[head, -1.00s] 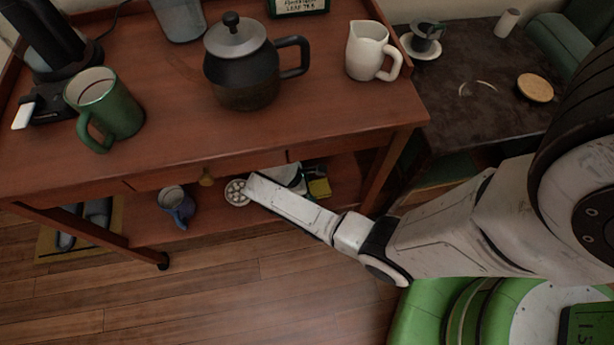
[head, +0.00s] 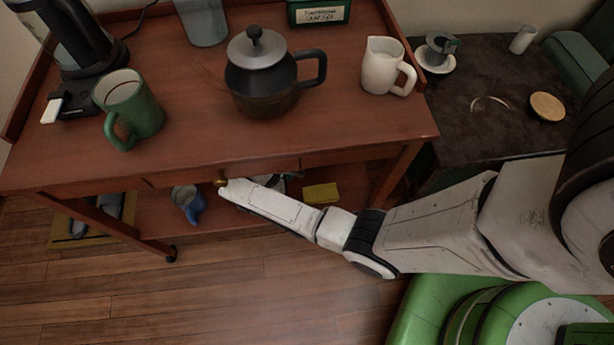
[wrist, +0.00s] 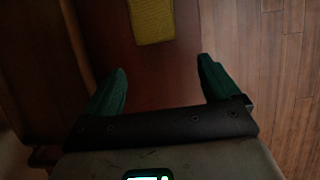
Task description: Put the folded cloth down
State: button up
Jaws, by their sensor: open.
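The folded cloth (head: 320,193) is yellow and lies flat on the low shelf under the wooden cart's top, right of my forearm in the head view. In the wrist view the cloth (wrist: 152,20) shows at the top edge, cut off by the frame. My gripper (wrist: 160,72) is open, with its two green fingers wide apart and nothing between them. The cloth lies beyond the fingertips, apart from them. In the head view my gripper is mostly hidden behind my forearm and below the cart's top.
The cart's top (head: 330,140) hangs over the low shelf (head: 240,212). A blue jug (head: 188,203) stands on the shelf at left. Above are a green mug (head: 135,112), a dark teapot (head: 262,85) and a white pitcher (head: 384,70). A dark side table (head: 495,130) stands at right.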

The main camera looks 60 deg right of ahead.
jog(key=w+a, duration=0.1)
jog(key=w, duration=0.1)
jog(key=w+a, duration=0.2)
jog(key=shift+w+a, duration=0.3)
jog(key=shift+w, duration=0.05)
dwell(0.3)
